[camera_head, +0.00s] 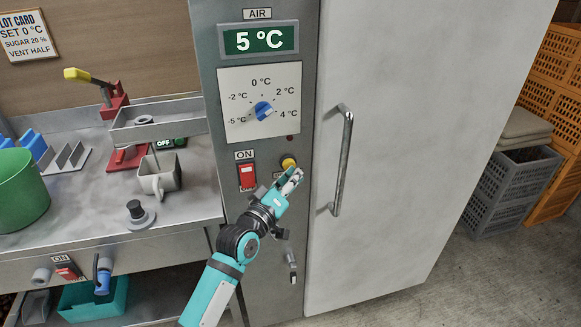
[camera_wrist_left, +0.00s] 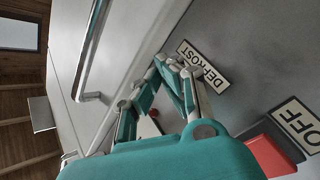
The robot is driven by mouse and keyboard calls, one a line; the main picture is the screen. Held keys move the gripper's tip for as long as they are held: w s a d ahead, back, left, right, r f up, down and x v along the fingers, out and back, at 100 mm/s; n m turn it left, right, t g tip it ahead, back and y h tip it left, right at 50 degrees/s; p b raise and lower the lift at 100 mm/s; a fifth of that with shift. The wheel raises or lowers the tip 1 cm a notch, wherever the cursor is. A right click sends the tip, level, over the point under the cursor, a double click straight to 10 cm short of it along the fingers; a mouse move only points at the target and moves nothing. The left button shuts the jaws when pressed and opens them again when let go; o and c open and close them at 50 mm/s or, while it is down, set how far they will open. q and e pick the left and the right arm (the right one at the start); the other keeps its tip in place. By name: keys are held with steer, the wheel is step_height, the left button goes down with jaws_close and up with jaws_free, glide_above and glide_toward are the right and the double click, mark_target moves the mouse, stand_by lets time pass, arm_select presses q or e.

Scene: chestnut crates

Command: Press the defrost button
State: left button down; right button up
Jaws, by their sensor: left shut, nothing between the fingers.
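The round yellow button (camera_head: 289,162) is on the grey control panel, right of the red rocker switch, and its top shows above my left gripper. My left gripper (camera_head: 296,174) is shut and empty, its fingertips just below and in front of the button. I cannot tell whether they touch it. In the left wrist view the closed fingertips (camera_wrist_left: 165,62) lie beside the DEFROST label (camera_wrist_left: 203,64), and the yellow button is hidden behind them. My right gripper is not in view.
The white cabinet door with a vertical metal handle (camera_head: 343,160) is close on the right. A red rocker switch (camera_head: 247,176) and a blue dial (camera_head: 264,111) are on the panel.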

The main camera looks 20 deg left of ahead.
arm_select(q)
steer(key=shift+s+d+p, duration=0.3)
steer(key=shift+s+d, duration=0.05)
steer(key=shift+s, duration=0.25)
steer(key=s+d+p, duration=0.3)
steer(key=s, duration=0.2)
steer(key=shift+d, duration=0.2)
stand_by(0.5)
